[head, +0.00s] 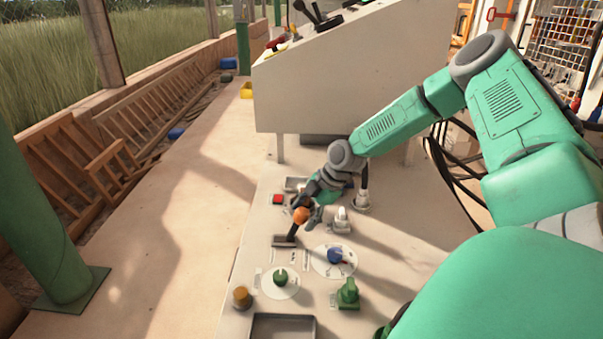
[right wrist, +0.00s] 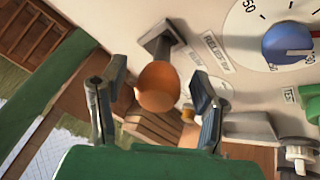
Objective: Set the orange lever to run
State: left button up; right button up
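The orange lever has a round orange knob (head: 301,215) on a dark stem, which rises from a slotted base (head: 284,241) on the pale panel. The stem leans up and to the right in the head view. My right gripper (head: 308,209) is at the knob. In the right wrist view, my right gripper (right wrist: 157,92) is open, with one finger on each side of the orange knob (right wrist: 158,88). Gaps show between the knob and both fingers there. The lever's label is too small to read. My left gripper is not in view.
A blue dial (head: 335,255), a green knob (head: 281,278), an amber button (head: 241,296) and a green switch (head: 348,292) stand nearer on the panel. A red button (head: 278,199) and a white switch (head: 342,219) flank my gripper. A large pale cabinet (head: 340,75) rises behind.

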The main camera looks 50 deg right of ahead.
jog(key=shift+d+f, duration=0.1)
jog(key=shift+f, duration=0.1)
jog(key=shift+r, duration=0.65)
jog(key=v, duration=1)
jog(key=shift+s+d+r, duration=0.2)
jog(key=shift+s+d, duration=0.1)
jog(key=shift+s, duration=0.05)
jog(key=shift+d+f, duration=0.1)
jog(key=shift+d, duration=0.1)
jog(key=shift+a, duration=0.15)
